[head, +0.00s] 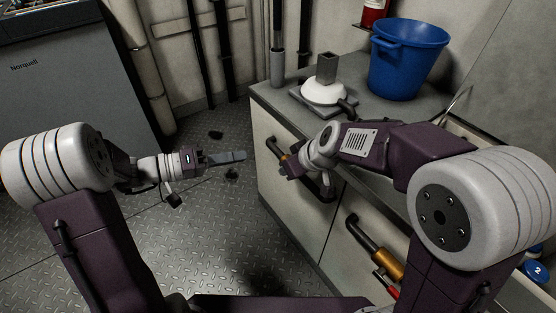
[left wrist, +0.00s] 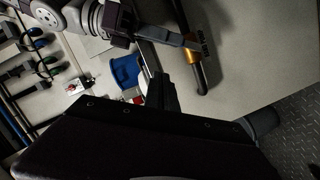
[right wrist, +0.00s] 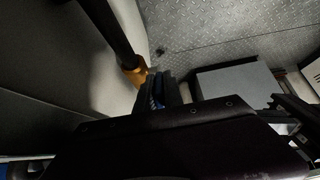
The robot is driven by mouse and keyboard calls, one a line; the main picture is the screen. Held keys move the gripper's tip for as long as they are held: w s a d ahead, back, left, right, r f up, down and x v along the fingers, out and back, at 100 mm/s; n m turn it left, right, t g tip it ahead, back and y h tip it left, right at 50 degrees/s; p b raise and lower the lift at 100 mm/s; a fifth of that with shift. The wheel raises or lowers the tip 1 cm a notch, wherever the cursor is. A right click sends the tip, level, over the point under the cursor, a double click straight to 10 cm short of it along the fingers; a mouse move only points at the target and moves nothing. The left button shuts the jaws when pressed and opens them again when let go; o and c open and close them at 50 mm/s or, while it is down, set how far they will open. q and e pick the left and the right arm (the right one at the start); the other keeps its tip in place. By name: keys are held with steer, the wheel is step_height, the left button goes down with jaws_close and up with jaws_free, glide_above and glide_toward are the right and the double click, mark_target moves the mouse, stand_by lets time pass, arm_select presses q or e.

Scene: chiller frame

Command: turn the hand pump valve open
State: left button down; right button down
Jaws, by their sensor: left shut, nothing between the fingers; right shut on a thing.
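A black bar handle (head: 315,184) with an orange-brass collar (head: 275,147) is on the pale cabinet front. My right gripper (head: 289,168) is shut on this handle beside the collar; the exact grip is partly hidden. The right wrist view shows the black bar (right wrist: 107,32) and collar (right wrist: 135,76) at my fingers (right wrist: 160,90). My left gripper (head: 240,156) is shut and empty over the floor, left of the cabinet. A white dome with a grey square post (head: 325,88) stands on the counter.
A blue bucket (head: 406,62) stands on the counter behind the dome. A second handle (head: 376,248) with an orange collar is lower right on the cabinet. A grey appliance (head: 60,85) stands at left. The chequer-plate floor (head: 215,215) between is mostly clear.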

arm_select(q)
steer(key=s+f+x, duration=0.1)
steer(key=s+x, duration=0.1)
steer(key=x, duration=0.9)
steer(key=shift+d+f+t, duration=0.15)
steer(key=shift+d+t, duration=0.15)
steer(key=shift+t, duration=0.1)
steer(key=shift+s, duration=0.2)
